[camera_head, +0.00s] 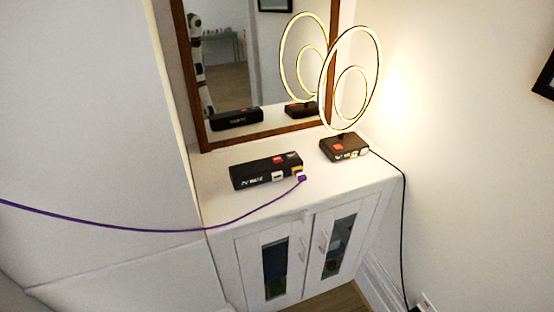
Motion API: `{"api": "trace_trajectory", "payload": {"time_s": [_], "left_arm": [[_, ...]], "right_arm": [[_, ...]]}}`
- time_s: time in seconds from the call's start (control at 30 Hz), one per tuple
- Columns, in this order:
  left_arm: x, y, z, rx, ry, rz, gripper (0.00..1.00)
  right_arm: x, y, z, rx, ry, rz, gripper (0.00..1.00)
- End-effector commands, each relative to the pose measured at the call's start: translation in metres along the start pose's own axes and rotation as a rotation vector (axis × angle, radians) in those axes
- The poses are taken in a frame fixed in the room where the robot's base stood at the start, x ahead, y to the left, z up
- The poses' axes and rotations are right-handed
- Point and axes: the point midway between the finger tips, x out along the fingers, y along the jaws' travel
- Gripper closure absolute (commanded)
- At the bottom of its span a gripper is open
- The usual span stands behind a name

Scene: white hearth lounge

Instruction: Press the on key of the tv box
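The tv box (265,171) is a black box with "TV BOX" lettering on its front. It lies on top of a white cabinet (219,205). Small keys show on it: a red one (280,160) on top, a white one (278,176) at the front, and a dark one beside the red. I cannot read the key labels. A purple cable (150,231) ends in a purple plug (301,176) at a yellow part on the box's right end. Neither of my grippers shows in the head view.
A lit ring lamp (377,62) stands on a dark base (343,147) with red and pale keys, right of the box. A wood-framed mirror (265,133) behind reflects both. A black cord (404,215) runs down the cabinet's right side.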

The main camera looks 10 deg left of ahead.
Motion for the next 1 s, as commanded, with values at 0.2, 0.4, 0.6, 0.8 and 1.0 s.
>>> {"api": "trace_trajectory", "payload": {"time_s": [0.2, 0.4, 0.6, 0.8, 1.0], "left_arm": [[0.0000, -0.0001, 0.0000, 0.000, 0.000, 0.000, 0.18], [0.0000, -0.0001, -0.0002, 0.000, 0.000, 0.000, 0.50], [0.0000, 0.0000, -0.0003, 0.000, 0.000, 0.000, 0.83], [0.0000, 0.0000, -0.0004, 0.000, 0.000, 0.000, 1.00], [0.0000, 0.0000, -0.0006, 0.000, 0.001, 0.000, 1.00]], "right_arm": [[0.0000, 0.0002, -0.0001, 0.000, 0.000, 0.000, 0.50], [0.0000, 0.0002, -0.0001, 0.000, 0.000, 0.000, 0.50], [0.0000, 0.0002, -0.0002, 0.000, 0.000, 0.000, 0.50], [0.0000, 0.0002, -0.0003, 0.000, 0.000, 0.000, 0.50], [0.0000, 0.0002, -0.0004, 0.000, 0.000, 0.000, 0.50]]}}
